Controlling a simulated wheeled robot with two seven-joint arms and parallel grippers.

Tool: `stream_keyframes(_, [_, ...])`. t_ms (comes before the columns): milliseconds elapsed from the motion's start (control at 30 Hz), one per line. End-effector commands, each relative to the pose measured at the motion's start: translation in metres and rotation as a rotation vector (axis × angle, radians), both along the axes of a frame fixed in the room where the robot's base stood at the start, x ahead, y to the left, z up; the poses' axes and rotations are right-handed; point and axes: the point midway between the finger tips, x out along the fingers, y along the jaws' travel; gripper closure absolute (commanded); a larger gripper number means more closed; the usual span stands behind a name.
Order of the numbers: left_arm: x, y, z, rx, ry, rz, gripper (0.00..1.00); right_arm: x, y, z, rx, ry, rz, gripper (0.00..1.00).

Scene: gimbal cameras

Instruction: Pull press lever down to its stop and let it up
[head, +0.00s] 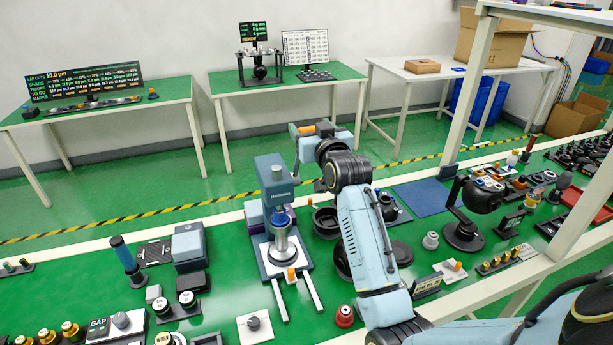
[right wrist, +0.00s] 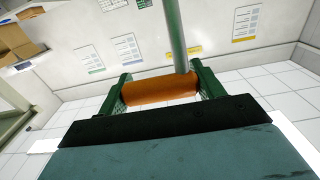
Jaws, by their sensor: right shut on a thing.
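The press (head: 272,180) stands on the green bench in the middle of the head view, with a blue-grey head and a round metal ram (head: 281,232) below it on a base with two pale rails. My right gripper (head: 304,130) is up beside the top of the press head, on its right. In the right wrist view an orange cylindrical grip (right wrist: 160,91) lies crosswise between the green fingers, which are shut on it; a grey metal rod (right wrist: 176,38) runs up from it. In the head view the lever is mostly hidden by my wrist. My left gripper is not in view.
A small orange knob (head: 291,275) sits at the press base. A grey-blue box (head: 188,248) and a dark post (head: 125,255) stand left of the press. Dark bowls (head: 326,222), a blue mat (head: 424,197) and a black stand (head: 464,235) lie to the right, around my right arm.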

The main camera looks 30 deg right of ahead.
Motion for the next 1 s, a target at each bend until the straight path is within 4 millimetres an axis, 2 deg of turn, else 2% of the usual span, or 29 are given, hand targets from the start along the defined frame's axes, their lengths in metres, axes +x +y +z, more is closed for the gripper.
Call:
stream_keyframes(267, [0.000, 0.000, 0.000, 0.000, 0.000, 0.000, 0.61, 0.002, 0.000, -0.003, 0.001, 0.006, 0.000, 0.60])
stream_keyframes(600, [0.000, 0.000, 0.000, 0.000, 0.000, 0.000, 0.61, 0.024, -0.006, 0.003, 0.001, 0.009, 0.001, 0.60])
stream_keyframes(867, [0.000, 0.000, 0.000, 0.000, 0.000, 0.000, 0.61, 0.026, -0.006, 0.002, 0.002, 0.012, 0.001, 0.60])
stream_keyframes(900, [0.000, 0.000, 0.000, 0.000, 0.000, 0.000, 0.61, 0.026, -0.006, 0.002, 0.002, 0.012, 0.001, 0.31])
stream_keyframes(1000, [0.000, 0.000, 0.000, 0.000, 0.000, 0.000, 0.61, 0.026, -0.006, 0.003, 0.002, 0.011, 0.001, 0.18])
